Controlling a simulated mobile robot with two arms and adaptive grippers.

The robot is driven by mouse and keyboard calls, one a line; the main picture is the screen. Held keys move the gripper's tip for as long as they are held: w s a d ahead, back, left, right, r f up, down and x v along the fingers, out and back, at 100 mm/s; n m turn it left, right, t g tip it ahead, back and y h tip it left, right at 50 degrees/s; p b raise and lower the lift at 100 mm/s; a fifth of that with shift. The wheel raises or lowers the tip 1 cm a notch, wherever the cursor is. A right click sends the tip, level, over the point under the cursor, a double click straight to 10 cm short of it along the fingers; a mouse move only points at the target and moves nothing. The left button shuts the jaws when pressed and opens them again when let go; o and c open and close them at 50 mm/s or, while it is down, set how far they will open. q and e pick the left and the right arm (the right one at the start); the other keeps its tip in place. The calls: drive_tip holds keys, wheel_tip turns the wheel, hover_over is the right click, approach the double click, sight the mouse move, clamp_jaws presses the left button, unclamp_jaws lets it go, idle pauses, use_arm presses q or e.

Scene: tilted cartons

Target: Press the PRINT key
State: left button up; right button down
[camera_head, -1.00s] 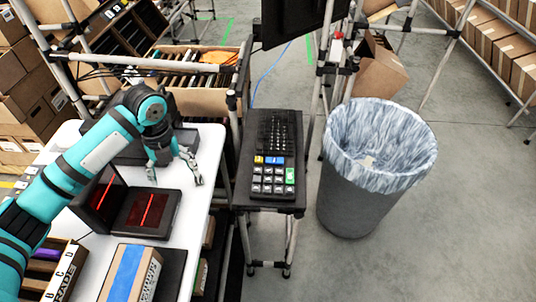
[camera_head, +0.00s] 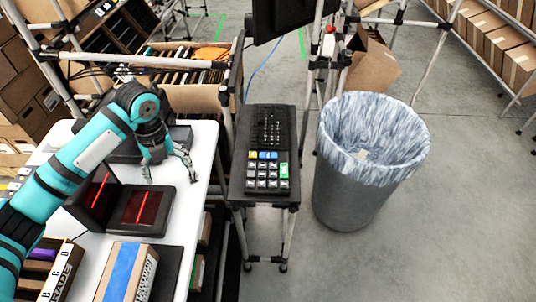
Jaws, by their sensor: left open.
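A black keypad (camera_head: 268,185) lies on a small dark stand, with rows of pale keys, a yellow and a blue key at its top and a green key (camera_head: 284,170) at its right edge. The key labels are too small to read, so I cannot tell which one is PRINT. My left gripper (camera_head: 170,172) is open and empty above the white table, left of the keypad and well apart from it. Its fingers point down and spread. My right gripper is not in view.
A dark keyboard (camera_head: 272,128) lies behind the keypad. A scanner with red lines (camera_head: 139,207) and a blue-taped carton (camera_head: 125,274) are on the white table (camera_head: 196,201). A lined bin (camera_head: 345,190) stands right of the stand. A monitor (camera_head: 275,18) hangs behind.

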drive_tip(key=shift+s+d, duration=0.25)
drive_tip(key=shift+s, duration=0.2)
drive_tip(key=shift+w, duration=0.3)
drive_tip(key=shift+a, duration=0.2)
